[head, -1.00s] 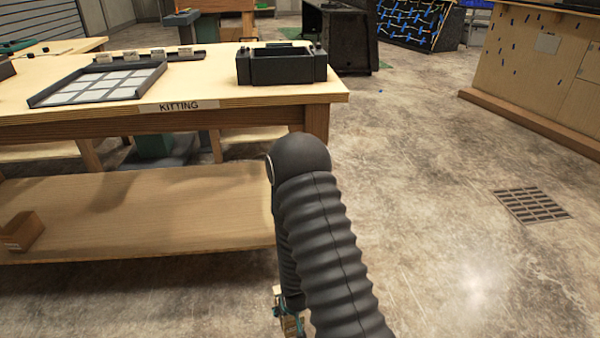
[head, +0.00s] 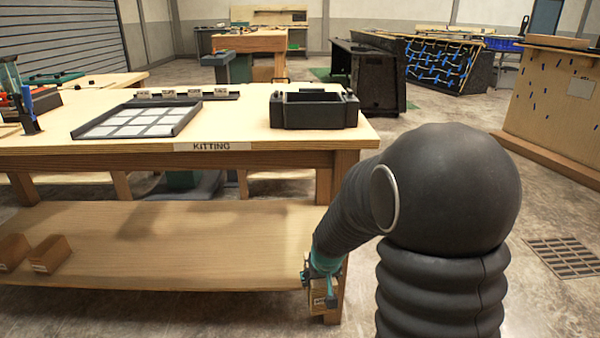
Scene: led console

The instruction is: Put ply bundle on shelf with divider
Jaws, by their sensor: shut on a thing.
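My gripper (head: 323,280), teal and small in the head view, is low beside the right front leg of the kitting table. It is shut on a small pale wooden block with a label, seemingly the ply bundle (head: 319,297), partly hidden by the fingers. The lower wooden shelf (head: 170,245) of the table lies just left of the gripper, and the bundle is near its right end. I cannot tell whether the bundle touches the shelf. No clear divider shows; two labelled wooden blocks (head: 50,254) (head: 12,251) stand at the shelf's left end.
The tabletop above, marked KITTING (head: 212,146), holds a dark tray of pale squares (head: 140,122) and a dark open bin (head: 314,109). The table leg (head: 346,165) stands close to my arm. The shelf's middle is bare. A floor grate (head: 565,257) lies at right.

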